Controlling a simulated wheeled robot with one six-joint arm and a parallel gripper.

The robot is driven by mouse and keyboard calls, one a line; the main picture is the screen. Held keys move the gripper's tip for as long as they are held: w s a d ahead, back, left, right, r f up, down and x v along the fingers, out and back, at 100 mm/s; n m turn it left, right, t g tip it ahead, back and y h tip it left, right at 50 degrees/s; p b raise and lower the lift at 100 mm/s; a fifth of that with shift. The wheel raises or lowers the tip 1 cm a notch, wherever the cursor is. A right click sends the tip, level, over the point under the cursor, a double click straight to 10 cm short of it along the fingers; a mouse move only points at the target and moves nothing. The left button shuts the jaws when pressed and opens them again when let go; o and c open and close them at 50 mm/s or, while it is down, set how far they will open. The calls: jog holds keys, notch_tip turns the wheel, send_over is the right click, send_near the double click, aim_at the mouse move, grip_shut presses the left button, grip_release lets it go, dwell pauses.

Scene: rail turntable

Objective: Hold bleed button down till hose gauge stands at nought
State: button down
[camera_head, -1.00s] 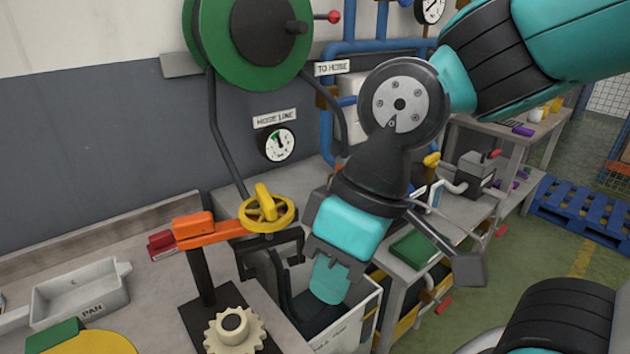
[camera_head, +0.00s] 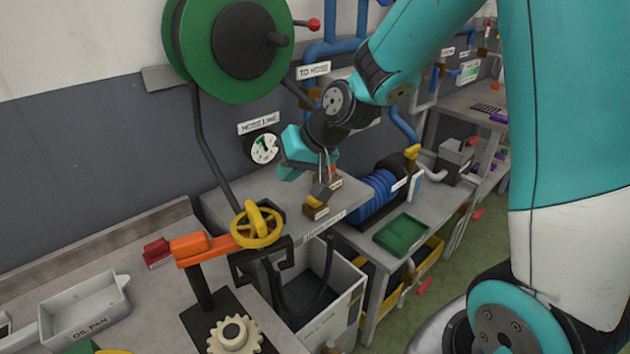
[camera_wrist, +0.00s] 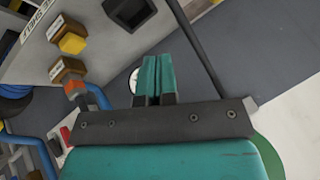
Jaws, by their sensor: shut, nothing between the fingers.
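The hose gauge (camera_head: 264,148) is a white dial on the wall under the HOSE LINE label, with a green mark and a dark needle too small to read. A yellow button (camera_head: 314,202) on a brown block stands on the grey shelf; it also shows in the wrist view (camera_wrist: 72,43). Its label is unreadable, so I cannot tell if it is the bleed button. My gripper (camera_head: 289,173) is above the shelf, beside the gauge and behind the button. In the wrist view its teal fingers (camera_wrist: 153,77) are together and empty, apart from the button.
A second brown block with an orange fitting (camera_wrist: 74,86) stands beside the button block. A yellow handwheel (camera_head: 256,225) is at the shelf's front left. The green hose reel (camera_head: 225,75) hangs above, its hose running down left. A blue coil (camera_head: 375,195) lies right.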

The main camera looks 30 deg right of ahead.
aim_at(315, 201)
jog(key=w+d+f+m+t+h+p, duration=0.2)
jog(key=w+d+m, duration=0.2)
jog(key=w+d, duration=0.3)
jog(key=d, duration=0.4)
jog(key=shift+w+f+t, duration=0.15)
jog(key=shift+f+t, duration=0.2)
jog(key=shift+t, duration=0.05)
jog(key=shift+f, duration=0.1)
notch_tip(315, 201, down, 9)
jog(key=b, duration=0.6)
dwell(1.1)
jog(key=shift+f+b, duration=0.2)
jog(key=shift+b, duration=0.25)
jog(key=shift+f+b, duration=0.45)
jog(key=shift+f, duration=0.1)
dwell(0.5)
jog(key=shift+r, duration=0.1)
dwell(1.4)
jog(key=shift+r+p, duration=0.7)
jog(key=shift+r, duration=0.2)
